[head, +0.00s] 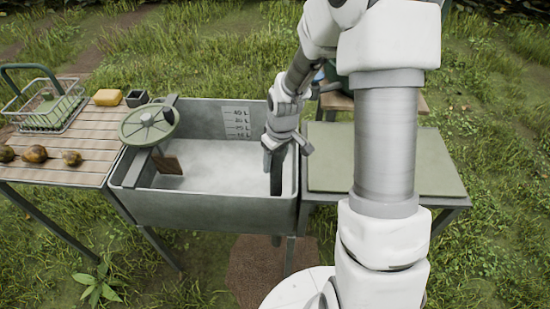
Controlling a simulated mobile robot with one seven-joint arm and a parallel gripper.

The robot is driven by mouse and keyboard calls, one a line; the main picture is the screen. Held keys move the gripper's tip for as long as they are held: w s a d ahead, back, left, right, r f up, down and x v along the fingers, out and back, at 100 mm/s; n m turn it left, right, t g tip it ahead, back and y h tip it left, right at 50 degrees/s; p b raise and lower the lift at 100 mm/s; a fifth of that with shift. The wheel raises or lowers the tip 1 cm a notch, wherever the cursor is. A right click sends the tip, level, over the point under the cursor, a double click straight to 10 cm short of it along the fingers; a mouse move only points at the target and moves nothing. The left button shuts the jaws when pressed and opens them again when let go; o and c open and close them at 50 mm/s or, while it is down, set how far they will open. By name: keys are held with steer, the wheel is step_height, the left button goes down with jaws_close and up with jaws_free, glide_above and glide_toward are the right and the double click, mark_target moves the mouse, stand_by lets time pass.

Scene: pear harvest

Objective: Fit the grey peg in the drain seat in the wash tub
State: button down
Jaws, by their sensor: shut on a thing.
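The grey wash tub (215,212) stands in the middle of the head view, with a pale, cloudy surface inside it. My gripper (279,149) is over the tub's right end, pointing down. It is shut on the dark grey peg (277,178), which hangs about upright inside the tub near the right wall. The peg's lower end is close to the pale surface; I cannot tell whether it touches anything. I cannot make out the drain seat.
A green handwheel (147,125) and a brown paddle (169,164) are at the tub's left end. A green-topped table (330,160) adjoins on the right.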

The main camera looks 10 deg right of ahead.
mark_target(275, 191)
steer(key=shift+f+b, duration=3.55)
steer(key=shift+f, duration=1.6)
steer(key=shift+f+b, duration=0.85)
steer(key=shift+b, duration=0.05)
steer(key=shift+f, duration=0.15)
steer(key=shift+f+b, duration=0.6)
steer(key=shift+f, duration=0.35)
steer(key=shift+f+b, duration=0.3)
steer(key=shift+b, duration=0.2)
steer(key=shift+c, duration=0.6)
jaws_free()
